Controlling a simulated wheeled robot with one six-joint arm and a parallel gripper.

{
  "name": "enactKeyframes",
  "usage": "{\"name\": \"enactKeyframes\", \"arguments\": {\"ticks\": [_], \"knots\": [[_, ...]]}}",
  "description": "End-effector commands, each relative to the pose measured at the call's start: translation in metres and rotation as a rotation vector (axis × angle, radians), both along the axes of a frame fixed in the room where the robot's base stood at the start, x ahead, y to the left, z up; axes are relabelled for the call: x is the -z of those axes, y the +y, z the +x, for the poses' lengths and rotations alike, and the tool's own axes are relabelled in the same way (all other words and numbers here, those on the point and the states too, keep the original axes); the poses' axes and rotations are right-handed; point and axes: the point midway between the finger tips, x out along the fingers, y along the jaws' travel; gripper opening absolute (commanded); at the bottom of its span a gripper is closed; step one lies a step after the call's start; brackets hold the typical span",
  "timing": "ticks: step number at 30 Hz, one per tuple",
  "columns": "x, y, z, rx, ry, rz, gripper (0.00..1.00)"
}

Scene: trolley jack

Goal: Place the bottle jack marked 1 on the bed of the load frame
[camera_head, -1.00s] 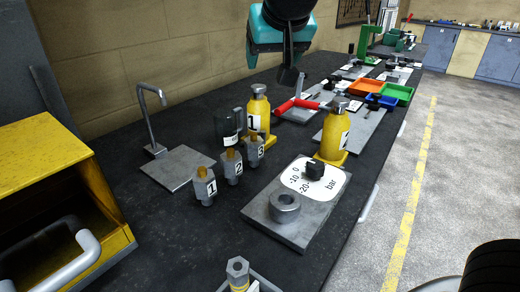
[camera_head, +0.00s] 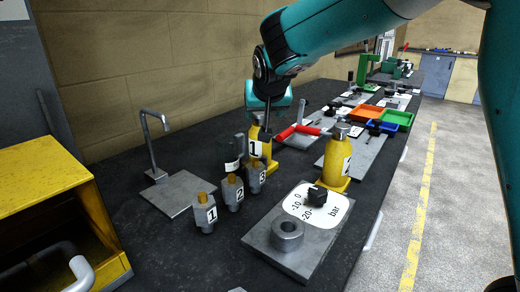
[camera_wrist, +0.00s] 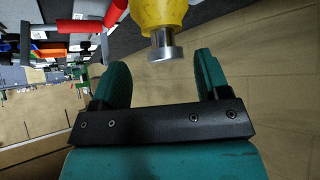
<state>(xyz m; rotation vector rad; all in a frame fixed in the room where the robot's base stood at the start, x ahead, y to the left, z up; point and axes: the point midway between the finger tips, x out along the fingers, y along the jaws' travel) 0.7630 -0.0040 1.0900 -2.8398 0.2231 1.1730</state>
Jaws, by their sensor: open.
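The bottle jack marked 1 (camera_head: 255,150) is yellow and stands upright on the bench beneath my gripper (camera_head: 267,122). In the wrist view its yellow body (camera_wrist: 157,14) and metal top (camera_wrist: 163,47) show just beyond and between the tips of my gripper (camera_wrist: 161,60). The two teal fingers are spread and do not appear to touch it. My gripper partly covers the jack's top in the head view. A green upright frame (camera_head: 366,68) stands farther back; I cannot tell whether it is the load frame.
Three numbered grey fittings (camera_head: 233,193) and a dark container stand close in front of the jack. Another yellow bottle jack (camera_head: 337,157) stands to the right, with a red-handled tool (camera_head: 298,131) between. A gauge plate (camera_head: 297,257), a hooked post (camera_head: 151,150) and a yellow cabinet (camera_head: 40,190) lie nearer.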

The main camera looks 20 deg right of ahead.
Motion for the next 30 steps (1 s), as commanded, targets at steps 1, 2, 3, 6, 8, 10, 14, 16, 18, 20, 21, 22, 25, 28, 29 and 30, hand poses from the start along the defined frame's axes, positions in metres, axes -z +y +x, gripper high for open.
{"name": "enactKeyframes", "arguments": {"ticks": [1, 2, 3, 6, 8, 10, 14, 16, 18, 20, 21, 22, 25, 28, 29, 30], "knots": [[0.006, 0.0, 0.006, 0.001, 0.005, -0.001, 0.69], [0.009, 0.001, 0.01, 0.0, 0.005, -0.002, 0.69], [0.013, 0.002, 0.015, -0.001, 0.004, -0.001, 0.69], [0.024, 0.001, 0.025, 0.0, 0.004, -0.001, 0.69], [0.027, 0.0, 0.029, 0.0, 0.002, -0.001, 0.69], [0.03, -0.001, 0.031, 0.0, 0.002, -0.001, 0.69], [0.031, 0.0, 0.031, -0.001, 0.001, -0.001, 0.69], [0.03, 0.0, 0.031, -0.001, 0.002, 0.0, 0.69], [0.03, 0.0, 0.031, -0.001, 0.002, 0.0, 0.55], [0.03, 0.0, 0.031, -0.001, 0.002, 0.0, 0.42], [0.03, 0.0, 0.031, -0.001, 0.002, 0.0, 0.32], [0.03, 0.0, 0.031, -0.001, 0.002, 0.0, 0.26], [0.03, 0.0, 0.031, -0.001, 0.002, 0.0, 0.03], [0.03, 0.0, 0.031, -0.001, 0.002, 0.0, 0.0], [0.03, 0.0, 0.031, -0.001, 0.002, 0.0, 0.0], [0.03, 0.0, 0.031, -0.001, 0.002, 0.0, 0.0]]}}
